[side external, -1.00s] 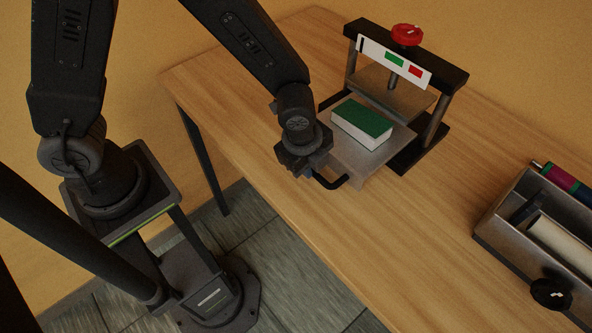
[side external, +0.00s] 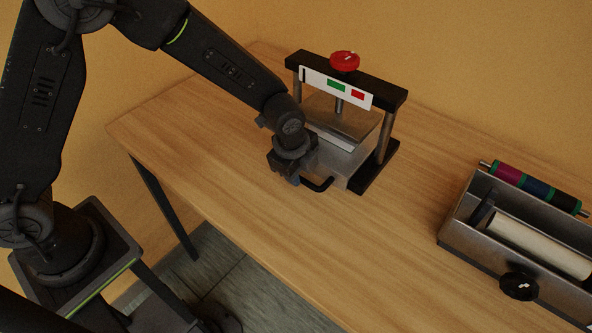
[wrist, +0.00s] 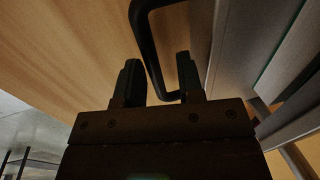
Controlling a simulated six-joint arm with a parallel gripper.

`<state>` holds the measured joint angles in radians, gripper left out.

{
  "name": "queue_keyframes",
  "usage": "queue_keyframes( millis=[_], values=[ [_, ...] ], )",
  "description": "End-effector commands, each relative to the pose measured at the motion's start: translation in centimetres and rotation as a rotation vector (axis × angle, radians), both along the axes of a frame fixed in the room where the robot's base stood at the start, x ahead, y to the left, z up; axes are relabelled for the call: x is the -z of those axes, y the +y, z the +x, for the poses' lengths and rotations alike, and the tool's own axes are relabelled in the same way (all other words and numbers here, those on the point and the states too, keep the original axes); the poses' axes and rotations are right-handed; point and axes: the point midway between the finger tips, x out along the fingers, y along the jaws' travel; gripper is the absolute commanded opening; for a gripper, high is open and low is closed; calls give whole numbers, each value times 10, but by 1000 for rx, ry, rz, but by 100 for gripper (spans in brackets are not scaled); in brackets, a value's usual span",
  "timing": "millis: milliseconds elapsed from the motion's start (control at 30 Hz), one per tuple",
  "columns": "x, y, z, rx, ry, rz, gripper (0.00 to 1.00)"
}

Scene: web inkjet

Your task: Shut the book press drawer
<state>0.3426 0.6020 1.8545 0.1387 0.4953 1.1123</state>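The book press (side external: 390,95) stands on the wooden table, with a red knob on top. Its grey drawer (side external: 348,160) sits mostly in under the press plate (side external: 345,115). The book on it shows only as a pale edge (side external: 331,138); the rest is hidden by the plate and my arm. The black drawer handle (side external: 318,186) sticks out at the front, and it also shows in the wrist view (wrist: 147,45). My gripper (wrist: 158,80) is at the handle, its fingers apart, with the handle's bar running between them. I cannot tell whether they touch it.
A grey metal trough (side external: 462,225) with a pale roller (side external: 540,245) and a black knob (side external: 519,286) stands at the right. A coloured roller (side external: 535,187) lies behind it. The table (side external: 350,240) in front of the press is clear. The wall is close behind.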

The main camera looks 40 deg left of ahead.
Motion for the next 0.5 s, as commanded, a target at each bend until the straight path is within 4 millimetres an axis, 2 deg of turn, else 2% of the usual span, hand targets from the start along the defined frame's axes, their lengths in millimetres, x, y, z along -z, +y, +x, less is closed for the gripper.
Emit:
queue_keyframes(
  millis=[333,500],
  values=[
    [-2,0,-2,0,5,2,40],
    [-23,0,-6,-1,2,0,40]
  ],
)
